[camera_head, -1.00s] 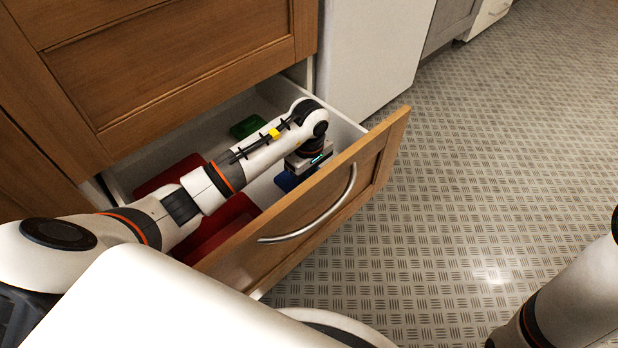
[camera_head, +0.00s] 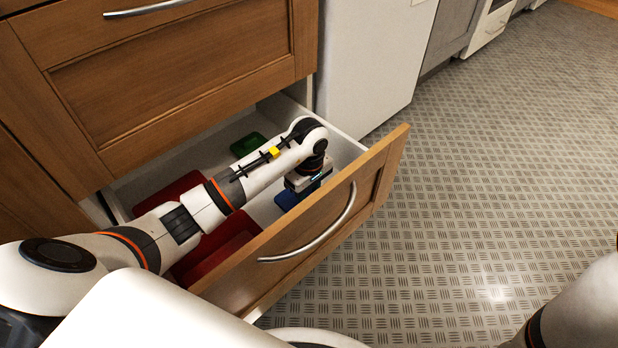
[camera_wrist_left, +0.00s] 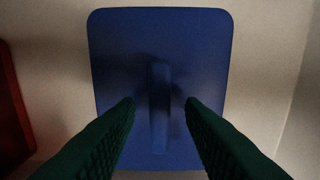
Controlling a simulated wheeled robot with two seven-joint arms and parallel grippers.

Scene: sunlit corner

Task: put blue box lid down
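The blue box lid (camera_wrist_left: 120,60) lies flat on the floor of the open drawer, a raised handle bar along its middle. In the head view only part of the lid (camera_head: 287,198) shows, under my wrist and behind the drawer front. My left gripper (camera_wrist_left: 160,103) is over the lid and points down at it. Its two dark green fingers are spread on either side of the handle with a gap on both sides. It holds nothing. My right arm shows at the lower right of the head view, its gripper out of frame.
The wooden drawer front (camera_head: 330,240) with its metal handle stands close beside my left wrist. A green lid (camera_head: 247,145) lies toward the drawer's back. A red box (camera_head: 215,245) and another red piece (camera_head: 180,188) lie left, partly under my arm. The patterned floor (camera_head: 480,190) is clear.

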